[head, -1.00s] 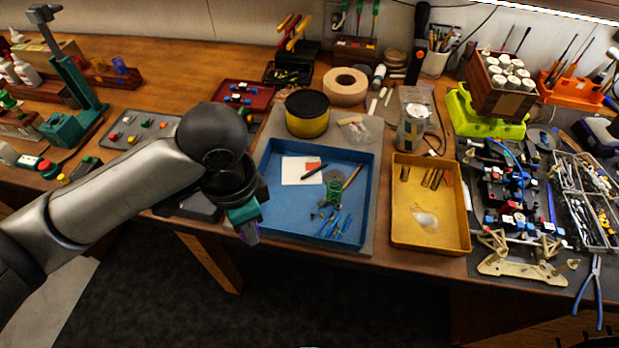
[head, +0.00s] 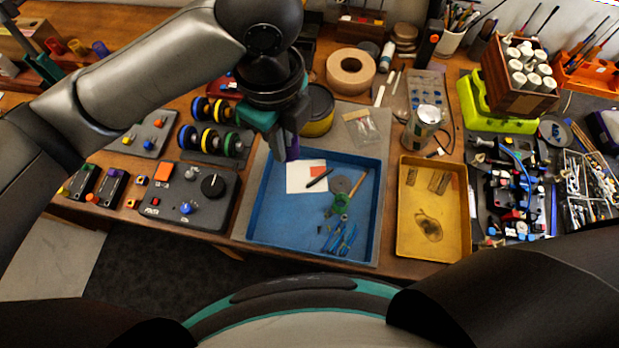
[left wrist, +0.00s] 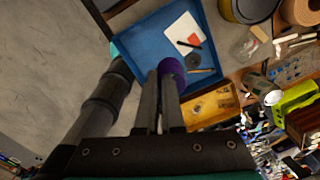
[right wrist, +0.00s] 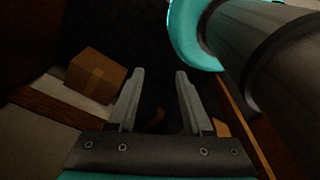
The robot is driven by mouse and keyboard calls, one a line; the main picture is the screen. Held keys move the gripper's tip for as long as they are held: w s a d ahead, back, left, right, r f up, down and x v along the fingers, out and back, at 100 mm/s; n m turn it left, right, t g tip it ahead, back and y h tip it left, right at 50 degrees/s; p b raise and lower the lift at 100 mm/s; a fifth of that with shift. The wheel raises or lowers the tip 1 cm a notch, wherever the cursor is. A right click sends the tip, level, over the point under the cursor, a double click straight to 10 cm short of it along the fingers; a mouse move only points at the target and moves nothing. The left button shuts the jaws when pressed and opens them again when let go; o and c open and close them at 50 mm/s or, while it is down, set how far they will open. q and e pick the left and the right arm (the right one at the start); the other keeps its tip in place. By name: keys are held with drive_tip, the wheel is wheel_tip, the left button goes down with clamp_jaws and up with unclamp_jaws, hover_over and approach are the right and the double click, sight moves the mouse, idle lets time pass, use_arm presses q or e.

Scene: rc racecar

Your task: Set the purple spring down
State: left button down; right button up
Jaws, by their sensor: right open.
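The purple spring (head: 292,150) is between the fingers of my left gripper (head: 289,147), above the upper left part of the blue tray (head: 251,205). In the left wrist view the purple spring (left wrist: 172,69) shows at the tips of the nearly closed fingers (left wrist: 160,82), with the blue tray (left wrist: 143,42) below. The fingers hide part of it. My right gripper (right wrist: 159,76) is open and empty in the right wrist view, low over a dark area away from the tabletop.
The blue tray holds a white card (head: 305,177), a pen, a green part and blue-handled tools (head: 340,238). A yellow tray (head: 400,215) stands to its right. A black control box (head: 181,203) and shock absorbers lie left.

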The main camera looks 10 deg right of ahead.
use_arm(q)
drive_tip(key=f, duration=0.5)
drive_tip(key=f+b, duration=0.1)
drive_tip(key=f, duration=0.9)
drive_tip(key=shift+s+a+b, duration=0.1)
drive_tip(key=shift+s+b, duration=0.15)
drive_tip(key=shift+b, duration=0.1)
drive_tip(key=shift+f+b, duration=0.3)
drive_tip(key=shift+f, duration=2.05)
use_arm(e)
drive_tip(key=shift+s+f, duration=1.15)
drive_tip(key=shift+f, duration=0.05)
use_arm(q)
drive_tip(key=c, duration=1.5)
unclamp_jaws()
drive_tip(key=shift+f, duration=0.15)
drive_tip(key=o, duration=0.4)
drive_tip(key=shift+o, duration=0.2)
wheel_tip(320, 180, up, 12)
drive_tip(key=p, duration=0.1)
drive_tip(key=shift+r, duration=0.2)
use_arm(e)
drive_tip(key=shift+s+r, duration=0.1)
drive_tip(key=shift+r, duration=0.5)
